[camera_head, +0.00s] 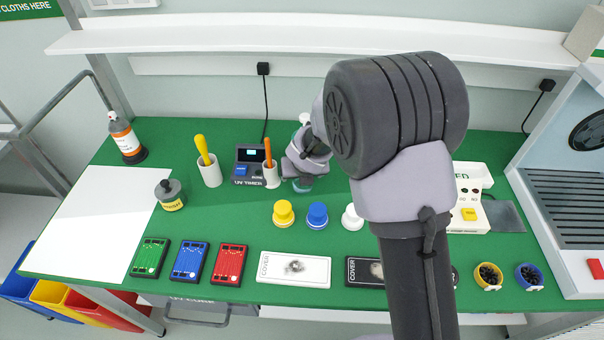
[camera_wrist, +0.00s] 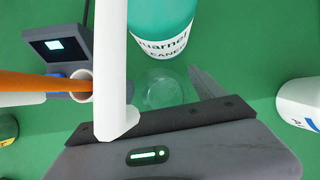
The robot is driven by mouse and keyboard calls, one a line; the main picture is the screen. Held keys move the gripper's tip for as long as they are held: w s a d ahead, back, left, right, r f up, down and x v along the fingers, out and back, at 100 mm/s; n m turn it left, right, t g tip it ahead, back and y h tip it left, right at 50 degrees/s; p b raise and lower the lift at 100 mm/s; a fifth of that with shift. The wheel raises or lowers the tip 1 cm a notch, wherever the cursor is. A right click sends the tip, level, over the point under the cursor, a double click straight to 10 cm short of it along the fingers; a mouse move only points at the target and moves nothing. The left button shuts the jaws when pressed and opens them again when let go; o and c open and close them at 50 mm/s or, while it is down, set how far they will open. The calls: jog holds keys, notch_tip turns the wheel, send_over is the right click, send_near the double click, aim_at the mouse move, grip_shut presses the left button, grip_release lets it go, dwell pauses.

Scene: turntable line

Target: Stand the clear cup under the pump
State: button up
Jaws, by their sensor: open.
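A clear cup (camera_wrist: 161,90) stands on the green bench in the wrist view, close to the teal cleaner bottle (camera_wrist: 160,28). A long white piece (camera_wrist: 112,60), apparently the pump's spout, crosses the wrist view left of the cup, nearer the camera. I cannot tell whether it overhangs the cup. My gripper (camera_wrist: 160,84) is open, with the cup between or just beyond its fingers. The right finger shows beside the cup; the left is hidden behind the spout.
A UV timer (camera_head: 250,168) and a cup holding an orange-handled tool (camera_head: 271,178) stand just left of my gripper. Yellow (camera_head: 283,213), blue (camera_head: 317,215) and white (camera_head: 352,218) knobbed pieces stand in front. A white shelf (camera_head: 200,38) runs above the bench's back.

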jog(key=shift+r, duration=0.3)
jog(key=s+d+r+m+h+p, duration=0.1)
jog(key=s+d+r+m+p, duration=0.15)
jog(key=s+r+m, duration=0.35)
jog(key=s+d+r+m+p, duration=0.15)
jog(key=d+r+m, duration=0.25)
jog(key=r, duration=0.4)
jog(key=s+d+r+m+h+p, duration=0.1)
jog(key=s+d+r+m+p, duration=0.1)
jog(key=s+d+r+m, duration=0.4)
jog(key=s+r+m+y, duration=0.1)
jog(key=s+r+m, duration=0.3)
jog(key=s+m, duration=0.5)
jog(key=s+r+m+y, duration=0.2)
jog(key=s+r+m, duration=0.2)
jog(key=s+m, duration=0.5)
jog(key=a+m, duration=0.1)
jog(key=m, duration=0.7)
jog(key=shift+s+r, duration=0.2)
jog(key=shift+r, duration=0.2)
